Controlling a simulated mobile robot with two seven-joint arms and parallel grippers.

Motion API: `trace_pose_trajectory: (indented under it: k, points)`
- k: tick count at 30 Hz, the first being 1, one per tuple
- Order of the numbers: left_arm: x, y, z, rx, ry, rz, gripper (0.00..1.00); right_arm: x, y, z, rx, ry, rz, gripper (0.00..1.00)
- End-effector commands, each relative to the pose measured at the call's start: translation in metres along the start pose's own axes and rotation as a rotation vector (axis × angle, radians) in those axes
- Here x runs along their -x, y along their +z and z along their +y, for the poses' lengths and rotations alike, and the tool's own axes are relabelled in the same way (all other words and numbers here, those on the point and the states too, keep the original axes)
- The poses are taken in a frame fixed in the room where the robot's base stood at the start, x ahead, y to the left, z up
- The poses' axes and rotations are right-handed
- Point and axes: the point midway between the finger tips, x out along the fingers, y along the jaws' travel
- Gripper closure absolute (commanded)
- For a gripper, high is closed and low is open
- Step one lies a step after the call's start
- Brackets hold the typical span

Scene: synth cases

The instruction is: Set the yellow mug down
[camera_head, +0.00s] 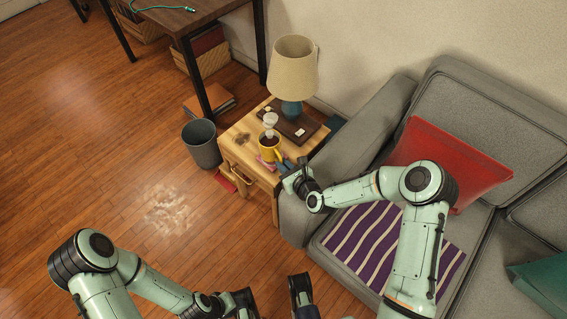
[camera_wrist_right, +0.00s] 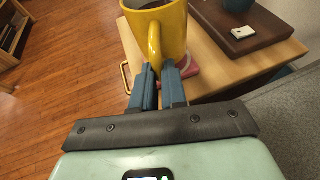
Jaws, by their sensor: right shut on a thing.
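The yellow mug (camera_head: 269,153) is upright with dark liquid in it, at the near part of the wooden side table (camera_head: 236,138). It also shows in the right wrist view (camera_wrist_right: 172,30). My right gripper (camera_head: 284,166) is shut on the mug's handle, its blue fingers (camera_wrist_right: 160,85) meeting around the handle's lower part. A pink coaster (camera_wrist_right: 190,82) lies by the mug's base, partly hidden by mug and fingers. I cannot tell whether the base touches it or the tabletop. My left gripper (camera_head: 272,303) is at the bottom edge, its fingertips cut off.
A lamp (camera_head: 295,68) and a dark tray (camera_head: 300,129) stand behind the mug, with a small pale object (camera_head: 270,119) close by. A grey bin (camera_head: 202,144) stands left of the table. The sofa armrest (camera_head: 350,135) borders its right side.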

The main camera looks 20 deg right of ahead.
Motion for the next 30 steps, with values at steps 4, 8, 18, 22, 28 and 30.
trace_pose_trajectory:
  k: [4,8,18,22,28,30]
  points:
    - [-0.005,-0.004,-0.001,0.000,0.001,0.012,0.57,-0.004,-0.006,0.000,0.003,0.000,-0.007,1.00]
    - [-0.005,-0.005,-0.001,0.000,0.001,0.014,0.57,-0.004,-0.006,0.000,0.003,0.000,-0.008,1.00]
    - [-0.006,-0.005,-0.001,0.000,0.001,0.014,0.57,-0.004,-0.007,0.000,0.002,0.000,-0.007,1.00]
    - [-0.008,-0.005,-0.002,0.000,0.001,0.013,0.57,-0.005,-0.009,0.000,0.002,0.000,-0.006,1.00]
    - [-0.011,-0.005,-0.003,0.001,0.000,0.011,0.57,-0.006,-0.013,0.000,0.002,0.000,-0.006,1.00]
    - [-0.012,-0.005,-0.004,0.001,0.000,0.011,0.57,-0.007,-0.014,0.000,0.001,0.000,-0.006,1.00]
